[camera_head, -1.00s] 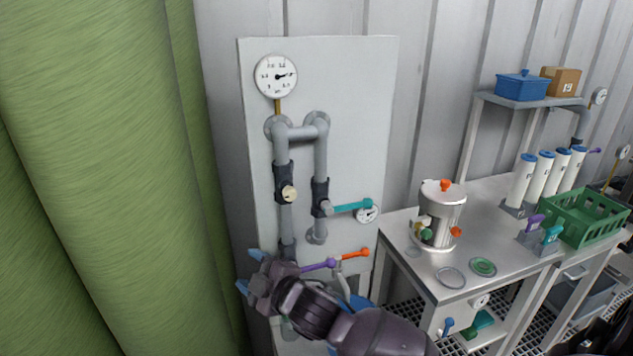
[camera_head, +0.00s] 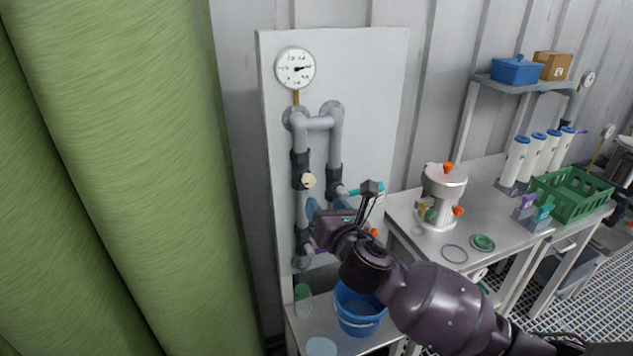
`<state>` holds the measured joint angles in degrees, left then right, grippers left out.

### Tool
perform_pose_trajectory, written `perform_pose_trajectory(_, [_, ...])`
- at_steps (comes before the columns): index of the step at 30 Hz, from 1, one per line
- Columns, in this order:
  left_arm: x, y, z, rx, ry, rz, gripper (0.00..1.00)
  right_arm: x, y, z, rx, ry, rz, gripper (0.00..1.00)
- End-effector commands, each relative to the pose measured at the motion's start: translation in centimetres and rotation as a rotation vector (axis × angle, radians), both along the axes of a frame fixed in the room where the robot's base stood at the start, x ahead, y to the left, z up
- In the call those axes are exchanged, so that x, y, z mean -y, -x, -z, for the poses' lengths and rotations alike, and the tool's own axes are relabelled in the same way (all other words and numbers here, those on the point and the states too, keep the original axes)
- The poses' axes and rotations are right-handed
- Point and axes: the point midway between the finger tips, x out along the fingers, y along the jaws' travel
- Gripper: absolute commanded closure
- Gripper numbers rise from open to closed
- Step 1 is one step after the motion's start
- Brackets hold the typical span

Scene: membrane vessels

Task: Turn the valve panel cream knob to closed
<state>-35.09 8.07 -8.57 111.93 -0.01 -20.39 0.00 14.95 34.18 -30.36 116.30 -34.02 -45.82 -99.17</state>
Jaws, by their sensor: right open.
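The cream knob (camera_head: 308,181) is a small round knob on a dark valve body on the left vertical pipe of the white valve panel (camera_head: 375,90). Nothing covers it. My right gripper (camera_head: 328,207) is open, just below and to the right of the knob in the picture. My left gripper is not in view.
A round gauge (camera_head: 296,68) sits above the pipes. A teal handle (camera_head: 370,187) on the right pipe is partly hidden by my gripper. A blue bucket (camera_head: 360,310) stands below. A steel table (camera_head: 405,218) with a metal vessel (camera_head: 441,190) is at right.

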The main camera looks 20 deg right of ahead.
Motion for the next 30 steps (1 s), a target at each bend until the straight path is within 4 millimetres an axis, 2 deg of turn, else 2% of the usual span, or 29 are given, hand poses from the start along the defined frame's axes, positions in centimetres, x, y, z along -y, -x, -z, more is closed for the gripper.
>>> perform_pose_trajectory(8, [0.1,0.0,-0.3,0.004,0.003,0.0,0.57,0.0,-1.0,0.0,-0.001,0.066,0.004,0.43])
perform_pose_trajectory(21, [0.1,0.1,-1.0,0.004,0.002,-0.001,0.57,-0.2,-7.8,0.0,-0.001,0.061,0.004,0.43])
perform_pose_trajectory(30, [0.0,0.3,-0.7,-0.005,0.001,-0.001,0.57,-0.3,-10.5,0.0,0.001,0.061,0.002,0.43])
